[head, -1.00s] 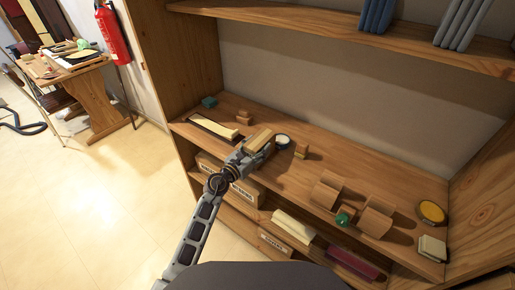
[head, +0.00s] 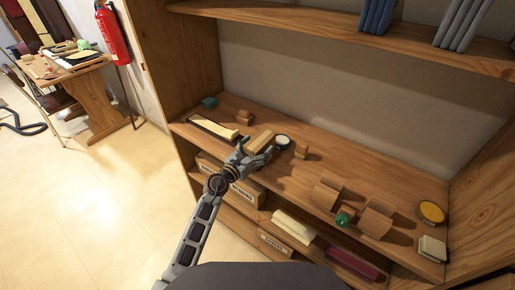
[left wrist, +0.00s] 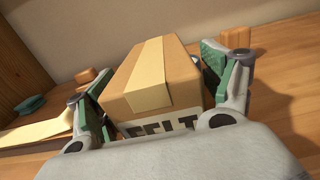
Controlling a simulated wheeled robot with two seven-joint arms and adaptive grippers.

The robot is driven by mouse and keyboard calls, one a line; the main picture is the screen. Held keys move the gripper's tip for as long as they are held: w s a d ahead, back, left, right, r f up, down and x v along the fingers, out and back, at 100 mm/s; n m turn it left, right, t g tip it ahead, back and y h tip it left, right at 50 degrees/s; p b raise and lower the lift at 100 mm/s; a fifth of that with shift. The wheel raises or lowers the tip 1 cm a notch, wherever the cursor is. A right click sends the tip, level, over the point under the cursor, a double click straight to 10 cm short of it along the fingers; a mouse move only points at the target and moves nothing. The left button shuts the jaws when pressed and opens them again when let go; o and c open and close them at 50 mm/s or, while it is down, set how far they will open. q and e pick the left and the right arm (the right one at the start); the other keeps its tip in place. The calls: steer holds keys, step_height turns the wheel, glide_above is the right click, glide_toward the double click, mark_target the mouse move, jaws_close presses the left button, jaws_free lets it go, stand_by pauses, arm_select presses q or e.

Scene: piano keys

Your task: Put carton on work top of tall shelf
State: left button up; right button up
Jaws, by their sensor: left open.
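The carton (left wrist: 152,77) is a small brown box with a tape strip and a label reading "FELT". It stands on the work top (head: 290,180) of the tall shelf (head: 172,80), and it also shows in the head view (head: 261,141). My left gripper (head: 250,153) is open at the carton's near side. In the left wrist view its fingers (left wrist: 160,105) stand apart on either side of the carton. The carton's underside is hidden in the wrist view. My right gripper is not in view.
On the work top are a cream strip on a dark board (head: 213,127), a round tin (head: 282,141), wooden blocks (head: 301,152), a green ball (head: 343,219) and a yellow tin (head: 432,212). The work top's back middle is clear.

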arm_select(q)
steer(key=v, duration=1)
steer(key=shift+s+a+f, duration=0.1)
steer(key=shift+v, duration=0.85)
